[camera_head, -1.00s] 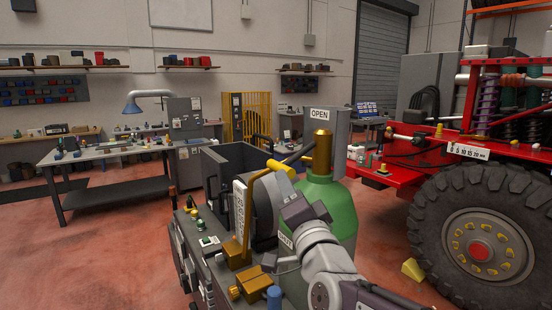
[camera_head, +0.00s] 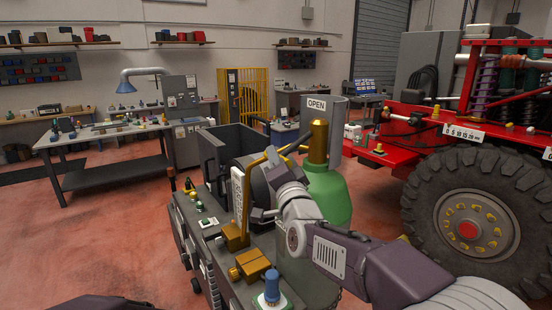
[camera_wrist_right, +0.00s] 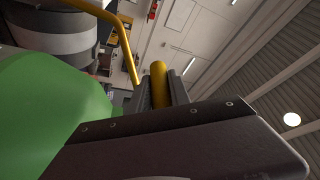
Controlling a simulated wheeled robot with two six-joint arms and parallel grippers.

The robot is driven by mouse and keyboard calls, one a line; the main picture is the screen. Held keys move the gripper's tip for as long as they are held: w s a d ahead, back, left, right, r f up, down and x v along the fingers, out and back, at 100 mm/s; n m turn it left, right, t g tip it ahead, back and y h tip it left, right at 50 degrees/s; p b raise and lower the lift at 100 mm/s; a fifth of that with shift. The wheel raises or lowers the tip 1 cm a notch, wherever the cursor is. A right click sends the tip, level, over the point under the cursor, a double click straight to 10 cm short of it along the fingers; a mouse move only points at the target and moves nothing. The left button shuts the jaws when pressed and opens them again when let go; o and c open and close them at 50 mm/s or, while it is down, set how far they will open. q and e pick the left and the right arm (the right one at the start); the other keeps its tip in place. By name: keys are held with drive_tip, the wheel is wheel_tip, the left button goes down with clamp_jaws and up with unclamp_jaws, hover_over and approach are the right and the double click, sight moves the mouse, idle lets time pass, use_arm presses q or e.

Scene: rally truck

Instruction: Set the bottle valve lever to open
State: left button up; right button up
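The green bottle (camera_head: 328,195) stands upright at the middle of the head view, with a brass valve (camera_head: 319,142) on top. A dark lever (camera_head: 291,148) runs left from the valve to a yellow grip (camera_head: 272,154). My right gripper (camera_head: 276,164) is at that grip and hides part of it. In the right wrist view the yellow grip (camera_wrist_right: 158,82) lies between my right fingers (camera_wrist_right: 160,92), with no clear gap on either side. The green bottle (camera_wrist_right: 50,115) is at the left there. An OPEN sign (camera_head: 317,105) stands behind the valve.
A yellow bent bar (camera_head: 240,205) rises from the bench (camera_head: 215,225) close left of my right gripper. A blue-capped knob (camera_head: 272,287) stands at the bench's near end. A red truck (camera_head: 385,155) with a large tyre (camera_head: 425,205) is at the right. Floor is free at left.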

clamp_jaws()
idle(1.1)
drive_tip(key=shift+r, duration=0.1)
drive_tip(key=shift+s+a+r+m+p, duration=0.15)
drive_tip(key=shift+r+m+p, duration=0.45)
drive_tip(key=shift+r+m, duration=0.1)
wheel_tip(320, 180, up, 8)
drive_tip(key=m+g+h+p, duration=0.1)
drive_tip(key=m+p, duration=0.2)
drive_tip(key=p, duration=0.1)
drive_tip(key=m+g+p, duration=0.1)
drive_tip(key=m+p, duration=0.2)
drive_tip(key=p, duration=0.2)
drive_tip(key=shift+a+f+m+g+h, duration=0.1)
drive_tip(key=shift+f+m+g+h, duration=0.1)
drive_tip(key=shift+m+g+h, duration=0.2)
drive_tip(key=shift+d+r+m+p, duration=0.25)
drive_tip(key=shift+r+m+p, duration=0.3)
drive_tip(key=shift+p, duration=0.25)
drive_tip(key=shift+w+d+r+p, duration=0.2)
drive_tip(key=shift+r+p, duration=0.15)
drive_tip(key=shift+r, duration=0.1)
drive_tip(key=shift+w+d+r+p, duration=0.2)
drive_tip(key=shift+r+p, duration=0.1)
drive_tip(key=shift+r, duration=0.25)
